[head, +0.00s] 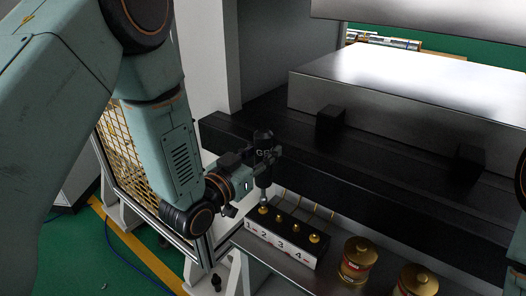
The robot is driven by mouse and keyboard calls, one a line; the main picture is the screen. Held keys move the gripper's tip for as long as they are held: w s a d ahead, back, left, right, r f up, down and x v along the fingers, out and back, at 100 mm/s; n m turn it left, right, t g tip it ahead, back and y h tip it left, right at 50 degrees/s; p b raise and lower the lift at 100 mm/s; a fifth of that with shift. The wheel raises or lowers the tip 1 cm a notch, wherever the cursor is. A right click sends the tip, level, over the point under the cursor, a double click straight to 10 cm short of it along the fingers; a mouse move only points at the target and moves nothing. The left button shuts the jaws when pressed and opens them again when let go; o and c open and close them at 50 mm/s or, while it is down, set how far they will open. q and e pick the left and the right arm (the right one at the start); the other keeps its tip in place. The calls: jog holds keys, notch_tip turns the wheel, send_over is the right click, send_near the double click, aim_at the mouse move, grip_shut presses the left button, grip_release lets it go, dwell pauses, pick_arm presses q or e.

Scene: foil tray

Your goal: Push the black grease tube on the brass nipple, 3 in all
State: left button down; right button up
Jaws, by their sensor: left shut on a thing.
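The black grease tube (264,158) is held upright in my left gripper (256,163), which is shut around its body. The tube's silvery lower tip comes down at the brass nipple (263,210) at the left end of the row, by number 1. I cannot tell whether the tip touches that nipple or stands just above it. Other brass nipples follow to the right: one by number 2 (279,217), one by number 3 (297,228) and one by number 4 (314,238). They stand on a dark block with a white numbered front (279,243). My right gripper is not seen.
The block sits on a grey shelf (270,268). Two gold cans, one (357,262) and another (417,282), stand right of it. Thin brass pipes run behind the block. A black beam (360,200) and a big metal slab (410,90) lie behind. A yellow mesh guard (130,160) is at left.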

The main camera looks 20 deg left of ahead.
pick_arm(q)
jog(key=shift+w+a+f, duration=0.1)
jog(key=shift+f, duration=0.1)
jog(key=shift+f+b, duration=0.1)
jog(key=shift+b, duration=0.2)
jog(key=shift+f, duration=0.25)
jog(key=shift+f+b, duration=0.2)
jog(key=shift+b, duration=0.1)
jog(key=shift+f+b, duration=0.35)
jog(key=shift+f, duration=0.2)
dwell(0.4)
jog(key=shift+r, duration=0.15)
jog(key=shift+r+p, duration=2)
jog(key=shift+r, duration=0.55)
jog(key=shift+f, duration=0.1)
